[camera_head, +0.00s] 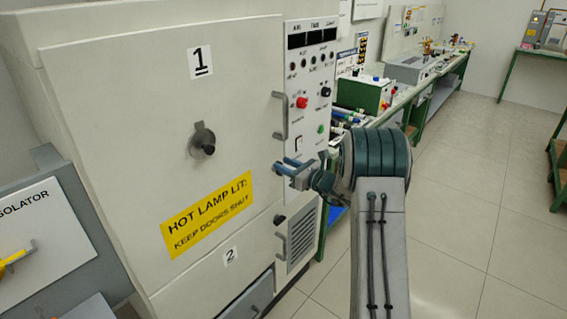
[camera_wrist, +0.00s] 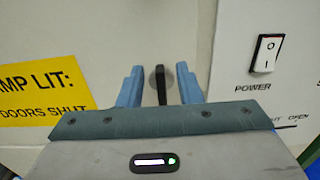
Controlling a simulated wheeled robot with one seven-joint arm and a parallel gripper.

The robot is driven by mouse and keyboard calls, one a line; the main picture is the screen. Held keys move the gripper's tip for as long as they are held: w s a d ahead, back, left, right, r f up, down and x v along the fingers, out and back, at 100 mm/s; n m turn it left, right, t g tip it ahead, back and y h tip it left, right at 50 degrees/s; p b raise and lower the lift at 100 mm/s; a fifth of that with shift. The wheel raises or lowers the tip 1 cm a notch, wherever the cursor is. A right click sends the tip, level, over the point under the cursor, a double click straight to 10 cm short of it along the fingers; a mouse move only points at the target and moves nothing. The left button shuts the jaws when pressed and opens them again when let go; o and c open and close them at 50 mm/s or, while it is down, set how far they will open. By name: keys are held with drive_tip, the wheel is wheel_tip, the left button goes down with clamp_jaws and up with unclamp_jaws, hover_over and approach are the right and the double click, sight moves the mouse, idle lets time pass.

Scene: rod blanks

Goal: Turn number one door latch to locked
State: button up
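The number one door (camera_head: 120,110) is a large cream panel marked "1" and looks shut. My gripper (camera_head: 283,167) is at its right edge, in front of the seam beside the control panel. In the wrist view my gripper (camera_wrist: 160,84) is open, with its two blue fingers pointing at the door. A dark upright lever (camera_wrist: 161,86), which looks like the latch, stands between the fingers with a gap on each side. Its lower end is hidden by the gripper body. In the head view my gripper hides it.
A control panel (camera_head: 315,60) with knobs and a power switch (camera_wrist: 267,53) is just right of the gripper. A grey pull handle (camera_head: 279,115) sits above it. A round fitting with a knob (camera_head: 203,141) is on the door. A yellow warning sign (camera_head: 207,214) is lower left.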

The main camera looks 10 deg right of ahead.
drive_tip(key=shift+w+a, duration=0.4)
drive_tip(key=shift+w, duration=0.05)
clamp_jaws()
